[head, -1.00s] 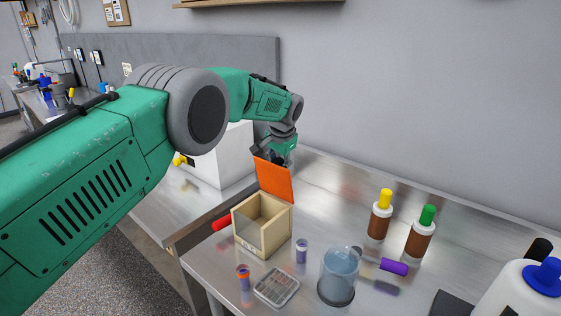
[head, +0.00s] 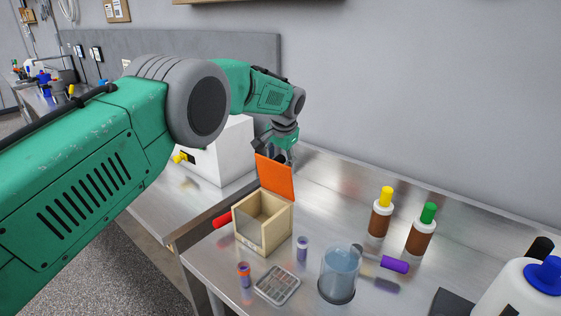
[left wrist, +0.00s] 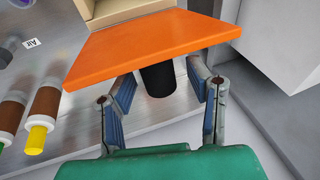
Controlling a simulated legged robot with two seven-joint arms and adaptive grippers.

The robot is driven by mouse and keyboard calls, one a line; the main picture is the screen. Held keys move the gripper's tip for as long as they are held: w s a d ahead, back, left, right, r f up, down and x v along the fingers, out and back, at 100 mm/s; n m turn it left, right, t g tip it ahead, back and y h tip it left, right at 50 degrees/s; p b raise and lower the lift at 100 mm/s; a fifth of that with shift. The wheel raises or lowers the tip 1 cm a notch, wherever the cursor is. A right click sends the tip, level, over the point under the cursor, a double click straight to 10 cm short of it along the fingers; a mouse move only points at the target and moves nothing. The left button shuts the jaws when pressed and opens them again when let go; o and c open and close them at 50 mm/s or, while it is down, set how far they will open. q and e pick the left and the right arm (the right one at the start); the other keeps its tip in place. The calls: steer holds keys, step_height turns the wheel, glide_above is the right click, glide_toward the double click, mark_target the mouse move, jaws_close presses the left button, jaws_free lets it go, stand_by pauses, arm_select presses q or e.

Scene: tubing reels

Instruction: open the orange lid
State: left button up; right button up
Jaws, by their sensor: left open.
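The orange lid (head: 274,178) stands raised, near upright, at the back edge of the wooden box (head: 281,232), whose inside lies open to view. In the left wrist view the lid (left wrist: 150,48) spans the upper middle, with part of the box (left wrist: 112,12) beyond it. My left gripper (head: 287,159) is just behind the lid's top edge in the head view. In the left wrist view its fingers (left wrist: 161,84) are spread and empty, close to the lid; I cannot tell whether they touch it. My right gripper is not in view.
A white block (head: 221,155) stands left of the box. Brown bottles (head: 380,218) stand to the right. The bench behind them is clear.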

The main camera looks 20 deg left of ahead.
arm_select(q)
steer(key=v, duration=1.1)
steer(key=shift+d, duration=0.1)
steer(key=shift+s, duration=0.1)
